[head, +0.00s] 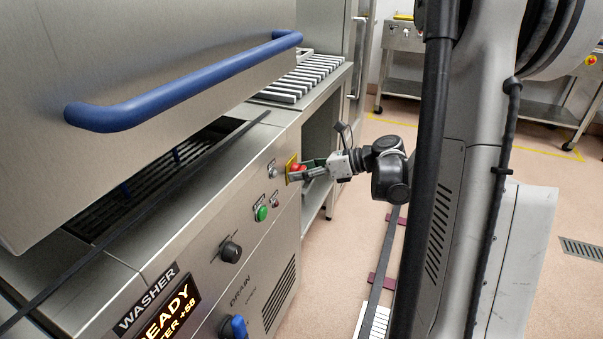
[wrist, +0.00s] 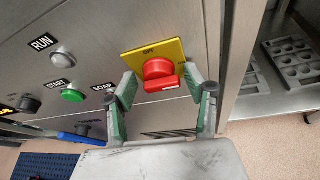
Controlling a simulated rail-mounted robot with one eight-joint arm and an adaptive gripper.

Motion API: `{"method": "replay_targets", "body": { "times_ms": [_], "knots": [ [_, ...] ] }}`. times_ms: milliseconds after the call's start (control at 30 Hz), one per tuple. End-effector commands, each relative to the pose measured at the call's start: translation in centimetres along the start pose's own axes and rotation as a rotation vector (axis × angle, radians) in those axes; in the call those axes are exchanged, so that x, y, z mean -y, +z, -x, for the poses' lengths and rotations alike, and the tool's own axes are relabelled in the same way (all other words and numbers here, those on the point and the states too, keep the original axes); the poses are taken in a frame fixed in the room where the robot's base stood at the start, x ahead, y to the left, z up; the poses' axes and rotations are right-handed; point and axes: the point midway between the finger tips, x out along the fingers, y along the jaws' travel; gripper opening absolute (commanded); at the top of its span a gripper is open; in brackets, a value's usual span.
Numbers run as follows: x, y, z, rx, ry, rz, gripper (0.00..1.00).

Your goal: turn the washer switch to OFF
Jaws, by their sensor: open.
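The washer switch (wrist: 158,68) is a red rotary knob with a bar-shaped grip, on a square yellow plate (wrist: 172,48) with small lettering at its top edge that looks like OFF. In the wrist view the grip bar lies roughly level across the picture. My gripper (wrist: 160,82) is open, with one green-padded finger on each side of the switch. I cannot tell if either finger touches it. In the head view my gripper (head: 301,173) reaches the panel's far end, partly covering the red switch (head: 297,168) and its yellow plate.
A green START button (wrist: 72,96), the RUN lamp (wrist: 63,60) and a dark knob (head: 230,251) sit along the panel. The washer display (head: 167,314) shows READY. The raised hood has a blue handle (head: 185,86). A shelf with mould trays (wrist: 295,62) is right of the switch.

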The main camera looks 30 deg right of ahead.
Motion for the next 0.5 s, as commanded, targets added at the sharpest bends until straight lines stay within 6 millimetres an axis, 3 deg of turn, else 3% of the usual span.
{"method": "replay_targets", "body": {
  "times_ms": [200, 500],
  "knots": [
    [0.00, 0.02, -0.01, 0.000, 0.000, 0.000, 0.49],
    [-0.05, 0.00, 0.00, 0.000, 0.001, 0.000, 0.09]
  ]
}}
